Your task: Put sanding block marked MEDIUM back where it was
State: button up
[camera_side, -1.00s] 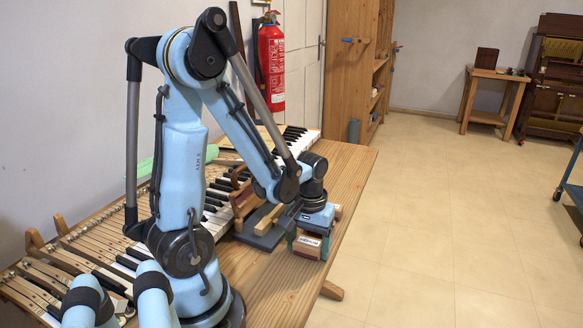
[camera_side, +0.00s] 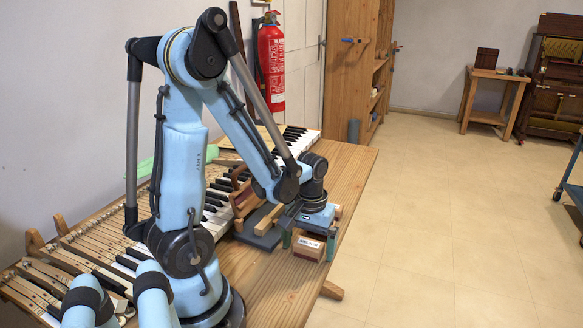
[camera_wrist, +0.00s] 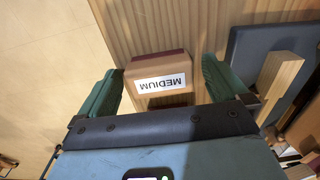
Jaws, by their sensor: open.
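The sanding block marked MEDIUM (camera_wrist: 160,80) is a tan block with a dark red face and a white label. It lies between the fingers of my gripper (camera_wrist: 163,68), with a gap on each side in the wrist view. In the side view the block (camera_side: 309,248) appears to rest on the wooden bench near its right edge. My gripper (camera_side: 309,241) is open around it, its green fingers apart from the block's ends.
A dark grey slab (camera_side: 259,236) with a wooden bar (camera_side: 270,219) on it lies just left of the block. The piano keyboard (camera_side: 218,196) runs along the bench behind. The bench's right edge (camera_side: 357,205) is close, with open floor beyond.

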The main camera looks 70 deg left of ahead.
aim_at(309, 243)
notch_tip(309, 243, up, 12)
jog(key=w+d+r+m+t, duration=0.1)
jog(key=w+d+m+t, duration=0.2)
jog(key=d+m+t, duration=0.4)
jog(key=d+m, duration=0.2)
jog(key=d, duration=0.1)
jog(key=shift+w+d+r, duration=0.2)
jog(key=shift+d+r, duration=0.05)
jog(key=shift+d, duration=0.15)
dwell(0.7)
